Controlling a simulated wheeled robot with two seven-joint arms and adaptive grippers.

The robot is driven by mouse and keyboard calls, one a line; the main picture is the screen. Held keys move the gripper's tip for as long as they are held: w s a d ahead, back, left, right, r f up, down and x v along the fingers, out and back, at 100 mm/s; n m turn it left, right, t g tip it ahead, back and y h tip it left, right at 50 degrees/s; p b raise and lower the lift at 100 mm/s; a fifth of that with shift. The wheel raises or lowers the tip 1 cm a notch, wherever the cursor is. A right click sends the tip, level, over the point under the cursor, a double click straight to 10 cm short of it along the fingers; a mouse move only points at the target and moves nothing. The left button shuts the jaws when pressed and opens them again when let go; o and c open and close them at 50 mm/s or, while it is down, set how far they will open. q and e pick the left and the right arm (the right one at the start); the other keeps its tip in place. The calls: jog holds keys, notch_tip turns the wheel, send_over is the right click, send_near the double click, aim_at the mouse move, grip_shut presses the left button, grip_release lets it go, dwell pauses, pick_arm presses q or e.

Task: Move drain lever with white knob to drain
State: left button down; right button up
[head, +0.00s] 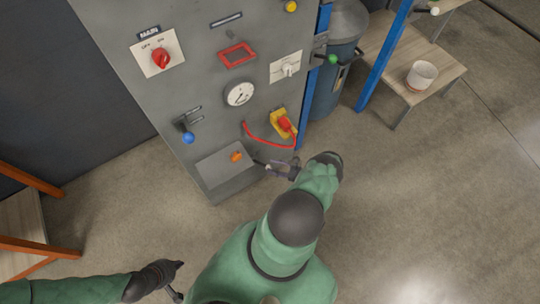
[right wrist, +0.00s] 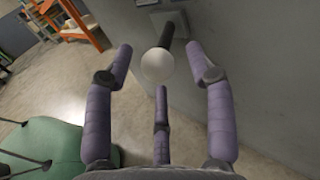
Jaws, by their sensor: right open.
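The drain lever's white round knob (right wrist: 158,66) sits on a dark stem that comes out of a grey wall in the right wrist view. My right gripper (right wrist: 158,62) is open, its purple fingers spread around and below the knob, with no clear contact. In the head view my right gripper (head: 275,166) is at the lower right front of the grey cabinet (head: 205,105); I cannot make out the white knob there. The drain marking is not readable. My left gripper (head: 178,278) is low at the left, fingers apart and empty, over the floor.
The cabinet carries a red main switch (head: 161,58), a blue-knobbed lever (head: 188,137), a gauge (head: 240,94), and a red hose (head: 268,143) close above my right gripper. A green-knobbed lever (head: 333,60) juts from its right side.

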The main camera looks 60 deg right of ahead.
jog(key=v, duration=1)
dwell(0.3)
